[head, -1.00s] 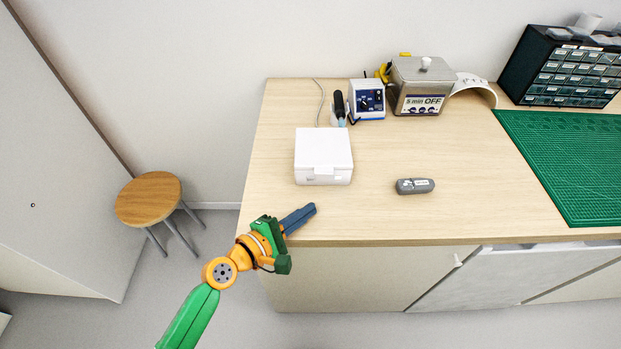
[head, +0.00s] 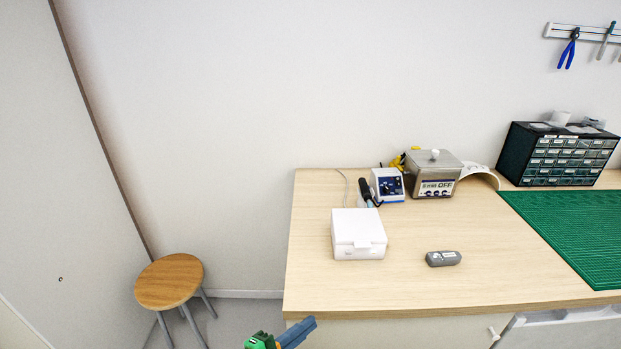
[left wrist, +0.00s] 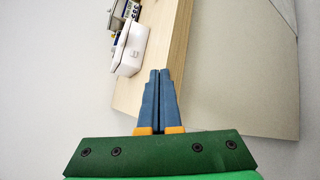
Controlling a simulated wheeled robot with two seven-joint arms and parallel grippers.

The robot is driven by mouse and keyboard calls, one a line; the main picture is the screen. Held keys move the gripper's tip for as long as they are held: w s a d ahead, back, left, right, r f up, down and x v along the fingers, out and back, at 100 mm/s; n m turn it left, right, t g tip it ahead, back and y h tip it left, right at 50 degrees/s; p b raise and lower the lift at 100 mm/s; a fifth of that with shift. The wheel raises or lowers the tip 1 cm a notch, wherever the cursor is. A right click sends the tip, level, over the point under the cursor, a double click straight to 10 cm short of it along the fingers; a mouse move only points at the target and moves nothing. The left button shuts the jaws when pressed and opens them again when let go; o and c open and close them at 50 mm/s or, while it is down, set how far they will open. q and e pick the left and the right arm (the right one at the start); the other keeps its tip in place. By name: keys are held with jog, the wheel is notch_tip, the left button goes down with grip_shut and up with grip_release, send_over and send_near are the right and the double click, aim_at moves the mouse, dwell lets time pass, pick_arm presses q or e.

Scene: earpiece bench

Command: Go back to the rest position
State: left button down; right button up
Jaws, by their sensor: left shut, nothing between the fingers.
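My left gripper (head: 306,328) shows at the bottom edge of the head view, in front of the bench's front left corner. Its blue fingers are shut with nothing between them. In the left wrist view the fingers (left wrist: 160,75) lie together and point toward the bench edge. Most of my left arm is cut off below the head view. My right gripper is in neither view.
The wooden bench (head: 400,290) bears a closed white box (head: 358,235), a grey device (head: 443,258), a blue-fronted unit (head: 388,185), a steel bath (head: 435,175), a drawer cabinet (head: 560,155) and a green mat (head: 570,240). A stool (head: 168,282) stands left. The white box also shows in the left wrist view (left wrist: 130,50).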

pick_arm(q)
jog(key=s+a+f+m+g+y, duration=0.15)
jog(key=s+a+f, duration=0.25)
jog(key=f, duration=0.4)
jog(key=s+a+f+m+g+y, duration=0.1)
jog(key=s+a+f+m+y, duration=0.2)
jog(key=f, duration=0.5)
jog(key=s+a+f+m+g+y, duration=0.2)
jog(key=s+a+f+m+y, duration=0.15)
jog(key=f, duration=0.45)
jog(key=s+a+f+m+g+y, duration=0.1)
jog(key=s+a+f+m, duration=0.1)
jog(key=s, duration=0.6)
jog(key=s+a+f+m+g, duration=0.2)
jog(key=s+a+f+m, duration=0.1)
jog(key=s, duration=0.4)
jog(key=s+a+f+m+g+y, duration=0.1)
jog(key=s+a+f+m+g, duration=0.1)
jog(key=s+f+m, duration=0.3)
jog(key=s, duration=0.3)
jog(key=shift+s+a+f+y, duration=0.2)
jog(key=shift+s+a+y, duration=0.1)
jog(key=shift+s, duration=0.05)
jog(key=shift+g, duration=0.25)
dwell(1.1)
